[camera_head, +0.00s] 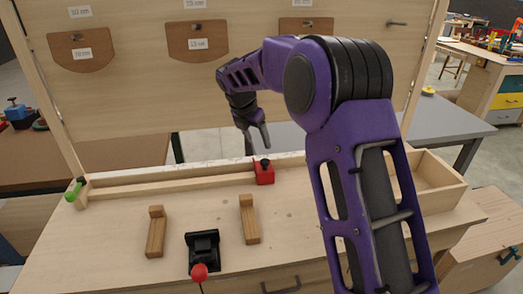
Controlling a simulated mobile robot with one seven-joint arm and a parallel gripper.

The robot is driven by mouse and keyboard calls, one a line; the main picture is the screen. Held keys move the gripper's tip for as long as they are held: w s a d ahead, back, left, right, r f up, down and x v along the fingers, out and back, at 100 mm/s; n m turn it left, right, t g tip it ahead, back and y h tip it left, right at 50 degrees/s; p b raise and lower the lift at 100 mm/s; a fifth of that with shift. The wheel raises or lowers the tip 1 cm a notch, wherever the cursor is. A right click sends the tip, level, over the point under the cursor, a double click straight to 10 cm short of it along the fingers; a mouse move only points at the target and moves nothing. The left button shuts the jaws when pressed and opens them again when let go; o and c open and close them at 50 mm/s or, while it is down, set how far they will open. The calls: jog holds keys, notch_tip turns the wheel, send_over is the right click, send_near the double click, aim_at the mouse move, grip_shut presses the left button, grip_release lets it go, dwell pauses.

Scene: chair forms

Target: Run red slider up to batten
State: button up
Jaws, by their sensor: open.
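The red slider (264,173) is a small red block with a dark knob on top. It sits at the right part of a long wooden rail (170,186) along the back of the bench. A wooden strip runs along the rail, and I cannot tell for certain which piece is the batten. My gripper (256,146) hangs just above and behind the red slider, fingers pointing down. It is open and empty, apart from the slider as far as I can see. A green clamp-like piece (74,190) is at the rail's left end.
Two wooden blocks (155,232) (249,219) stand on the bench (110,252). A black device with a red ball knob (200,271) is at the front. An open wooden tray (440,188) is at right. A board with hanging wooden shapes (198,42) rises behind.

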jog(key=v, duration=0.7)
